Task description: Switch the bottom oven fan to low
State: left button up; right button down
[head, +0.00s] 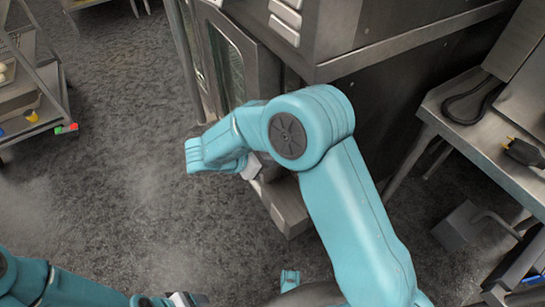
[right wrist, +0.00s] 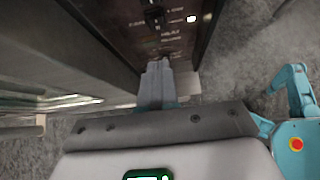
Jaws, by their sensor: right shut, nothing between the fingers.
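The oven control panel (right wrist: 172,40) is a dark strip with small printed labels at the top of the right wrist view. A dark knob or switch (right wrist: 153,17) sits on it, and a small white light (right wrist: 191,18) glows beside it. The labels are too blurred to read surely. My right gripper (right wrist: 157,66) is shut and empty, its fingertips close below the panel's lower end; I cannot tell whether they touch it. In the head view my right arm hides the panel. My left gripper (head: 185,299) is at the bottom edge, partly cut off, away from the oven.
The steel oven (head: 237,60) with a glass door stands at the top centre. A steel table (head: 440,105) with a black cable is at the right. A wheeled rack (head: 45,100) stands at the left. The grey floor (head: 120,150) between rack and oven is clear.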

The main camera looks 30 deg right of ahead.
jog(key=d+f+b, duration=0.2)
jog(key=d+f, duration=0.2)
jog(key=d, duration=0.5)
jog(key=shift+w+d+b, duration=0.2)
jog(key=shift+w+b, duration=0.1)
jog(key=shift+w, duration=0.1)
jog(key=shift+d+r+p, duration=0.15)
jog(key=shift+d+p, duration=0.15)
jog(key=shift+d, duration=0.1)
jog(key=shift+w, duration=0.1)
